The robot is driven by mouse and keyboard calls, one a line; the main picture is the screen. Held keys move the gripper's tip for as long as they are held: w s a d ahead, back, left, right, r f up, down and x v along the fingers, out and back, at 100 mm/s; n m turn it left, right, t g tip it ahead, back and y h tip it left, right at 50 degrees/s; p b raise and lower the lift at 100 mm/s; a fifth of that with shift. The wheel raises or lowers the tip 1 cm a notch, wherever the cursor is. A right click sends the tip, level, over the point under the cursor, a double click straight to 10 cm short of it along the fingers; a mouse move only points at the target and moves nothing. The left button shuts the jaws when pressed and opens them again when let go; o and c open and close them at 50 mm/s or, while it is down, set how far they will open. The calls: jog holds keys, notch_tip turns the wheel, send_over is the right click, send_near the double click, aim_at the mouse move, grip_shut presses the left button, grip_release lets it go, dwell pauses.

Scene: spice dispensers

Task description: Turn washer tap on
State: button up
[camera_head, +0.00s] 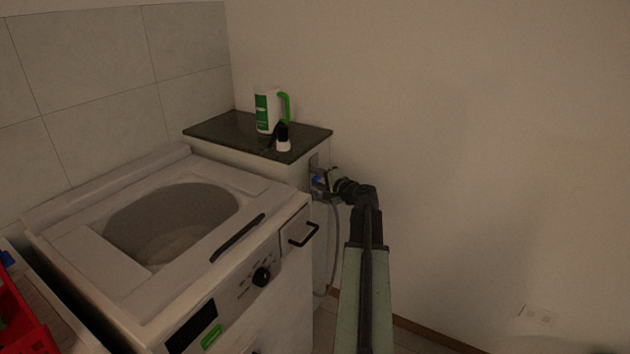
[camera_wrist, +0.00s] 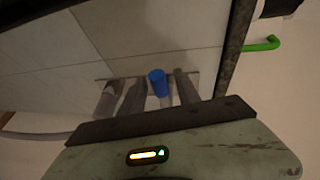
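The washer tap is a small fitting with a blue handle (camera_head: 318,180) on the wall side of the low cabinet, just right of the washing machine. In the wrist view the blue handle (camera_wrist: 158,83) is upright in the middle, with grey, rod-like shapes on both sides. My gripper (camera_head: 332,181) is right at the tap, reaching in from the right, and hides part of it. I cannot tell which grey shapes are my fingers or pipes, nor whether my gripper touches the handle.
The washing machine (camera_head: 262,300) stands left of my arm. A grey hose (camera_head: 334,240) hangs below the tap. A green-and-white jug (camera_head: 268,112) and a small black-and-white bottle (camera_head: 283,144) stand on the dark cabinet top (camera_head: 222,130). Bare wall is to the right.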

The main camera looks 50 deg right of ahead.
grip_shut()
jog(key=shift+s, duration=0.1)
dwell(1.1)
